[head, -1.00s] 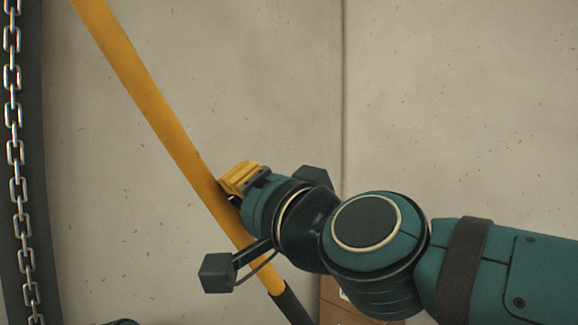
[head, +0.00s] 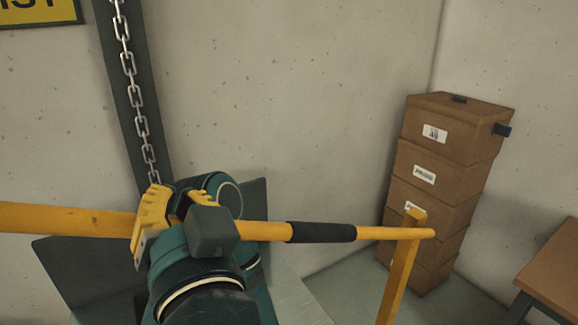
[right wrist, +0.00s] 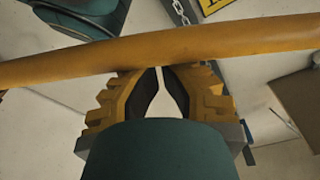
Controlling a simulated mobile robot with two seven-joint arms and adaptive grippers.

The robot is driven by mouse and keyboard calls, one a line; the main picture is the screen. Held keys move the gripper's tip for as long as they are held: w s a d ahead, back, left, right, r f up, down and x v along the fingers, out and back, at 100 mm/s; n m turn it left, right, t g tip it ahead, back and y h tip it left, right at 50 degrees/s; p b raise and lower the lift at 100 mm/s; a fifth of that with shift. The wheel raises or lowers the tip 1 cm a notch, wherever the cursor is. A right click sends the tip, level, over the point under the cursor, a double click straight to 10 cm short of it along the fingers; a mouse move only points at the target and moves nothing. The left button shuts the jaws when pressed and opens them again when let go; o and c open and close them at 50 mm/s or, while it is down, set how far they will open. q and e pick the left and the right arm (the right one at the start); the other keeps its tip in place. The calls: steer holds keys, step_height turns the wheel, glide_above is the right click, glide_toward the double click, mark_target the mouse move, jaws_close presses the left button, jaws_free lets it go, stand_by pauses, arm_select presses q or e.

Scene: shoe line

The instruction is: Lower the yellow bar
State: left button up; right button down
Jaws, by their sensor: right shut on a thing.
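The yellow bar (head: 70,219) runs nearly level across the head view, with a black sleeve (head: 322,232) near its right end. That end meets the top of a yellow post (head: 400,278); I cannot tell whether it rests on it. My right gripper (head: 163,212) is shut on the bar left of the sleeve, and my wrist hides part of the bar there. In the right wrist view the bar (right wrist: 60,66) crosses right at the fingertips (right wrist: 162,72). My left gripper is not in view.
A hanging chain (head: 138,110) runs down a dark upright behind my gripper. A stack of brown boxes (head: 425,205) stands at the back right, behind the post. A wooden table edge (head: 555,265) shows at the far right. A yellow sign (head: 35,12) is at top left.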

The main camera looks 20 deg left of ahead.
steer(key=shift+s+a+f+n+b, duration=0.2)
steer(key=shift+s+a+f+b, duration=0.1)
steer(key=shift+f, duration=0.4)
steer(key=shift+s+a+f+n+b, duration=0.2)
steer(key=shift+s+f+b, duration=0.1)
steer(key=shift+f, duration=0.35)
steer(key=shift+d, duration=0.1)
